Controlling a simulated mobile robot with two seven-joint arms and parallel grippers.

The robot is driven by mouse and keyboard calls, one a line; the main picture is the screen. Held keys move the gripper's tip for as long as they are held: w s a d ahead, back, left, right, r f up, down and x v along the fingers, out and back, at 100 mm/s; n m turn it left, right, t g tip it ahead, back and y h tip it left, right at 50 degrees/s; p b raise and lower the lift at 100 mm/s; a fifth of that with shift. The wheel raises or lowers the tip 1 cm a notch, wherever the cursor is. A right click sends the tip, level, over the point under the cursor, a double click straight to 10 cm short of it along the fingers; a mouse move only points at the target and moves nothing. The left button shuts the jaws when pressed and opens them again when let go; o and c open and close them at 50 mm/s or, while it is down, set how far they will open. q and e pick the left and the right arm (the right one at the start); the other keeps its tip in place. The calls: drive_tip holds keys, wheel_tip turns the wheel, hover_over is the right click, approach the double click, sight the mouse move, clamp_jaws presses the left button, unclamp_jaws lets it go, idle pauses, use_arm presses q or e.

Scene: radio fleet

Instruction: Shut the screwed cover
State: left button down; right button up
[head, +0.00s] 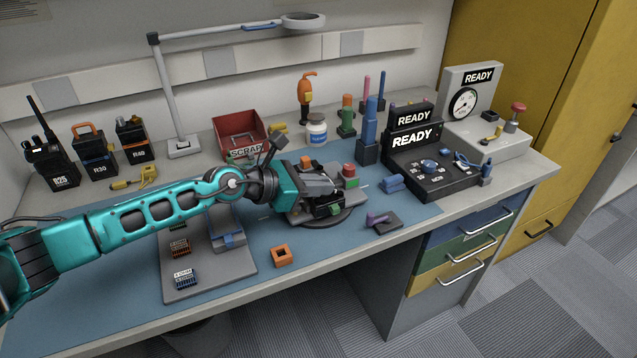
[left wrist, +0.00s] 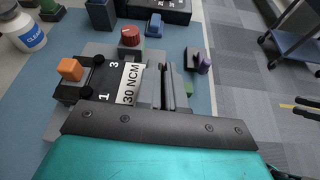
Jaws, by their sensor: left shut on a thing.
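The round turntable fixture (head: 322,218) stands on the blue mat, with my left gripper (head: 318,188) low over it. In the left wrist view, a black cover-like plate (left wrist: 97,78) marked 1 and 3, with dark round screw heads and a "30 NCM" label (left wrist: 130,84), lies left of my fingers (left wrist: 170,88). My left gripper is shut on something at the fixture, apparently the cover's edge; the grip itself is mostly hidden. An orange block (left wrist: 69,69) and a red knob (left wrist: 131,37) sit on the fixture. The right gripper is out of view.
A grey tray (head: 208,272) lies under my left arm, beside a small orange block (head: 282,256). A purple-handled piece (head: 382,221) lies right of the fixture. A red scrap bin (head: 238,127) and white bottle (head: 316,130) stand behind. A black READY console (head: 430,170) stands at right.

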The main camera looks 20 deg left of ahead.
use_arm(q)
drive_tip(key=shift+s+d+f, duration=0.1)
drive_tip(key=shift+f, duration=0.1)
drive_tip(key=c, duration=1.2)
unclamp_jaws()
drive_tip(key=shift+c, duration=0.2)
drive_tip(key=shift+r, duration=0.1)
drive_tip(key=b+v, duration=0.2)
drive_tip(key=v, duration=1.1)
drive_tip(key=shift+b, duration=0.3)
drive_tip(key=shift+d, duration=0.1)
